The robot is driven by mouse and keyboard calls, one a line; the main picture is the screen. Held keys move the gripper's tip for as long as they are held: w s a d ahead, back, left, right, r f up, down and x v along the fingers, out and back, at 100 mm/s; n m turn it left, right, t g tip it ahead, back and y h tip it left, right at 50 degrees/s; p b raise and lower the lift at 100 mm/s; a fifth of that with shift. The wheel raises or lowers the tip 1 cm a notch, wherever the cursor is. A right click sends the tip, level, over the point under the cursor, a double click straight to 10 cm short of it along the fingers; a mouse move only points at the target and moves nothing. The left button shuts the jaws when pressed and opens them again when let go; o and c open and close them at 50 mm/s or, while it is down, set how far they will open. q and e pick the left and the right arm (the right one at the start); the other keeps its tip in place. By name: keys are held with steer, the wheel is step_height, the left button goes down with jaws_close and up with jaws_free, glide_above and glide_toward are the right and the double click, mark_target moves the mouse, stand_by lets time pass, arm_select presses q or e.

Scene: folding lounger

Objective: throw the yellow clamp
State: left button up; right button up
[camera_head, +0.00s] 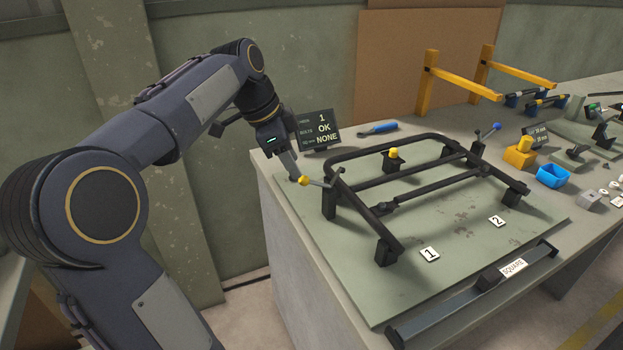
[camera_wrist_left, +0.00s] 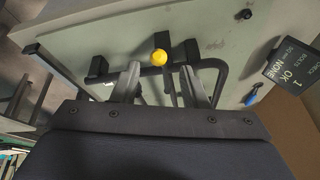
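My left gripper (camera_head: 297,172) is right at this knob, reaching down from the upper left. In the left wrist view the yellow knob (camera_wrist_left: 160,57) appears between the two spread fingers of my left gripper (camera_wrist_left: 165,75), with a gap on each side. The gripper looks open; I cannot tell whether a finger touches the knob. My right gripper is out of view.
A second yellow knob (camera_head: 393,153) sits on a black block inside the frame, and a blue-knobbed lever (camera_head: 490,132) stands at its far side. A small display (camera_head: 320,130) and a blue-handled tool (camera_head: 378,128) are behind. A dark bar (camera_head: 470,300) lies along the front edge.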

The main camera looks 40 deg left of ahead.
mark_target(303, 182)
arm_select(q)
steer(key=b+x, duration=0.1)
steer(key=x, duration=0.5)
steer(key=shift+w+d+f, duration=0.1)
steer(key=shift+d+f, duration=0.05)
steer(key=shift+f, duration=0.25)
jaws_close()
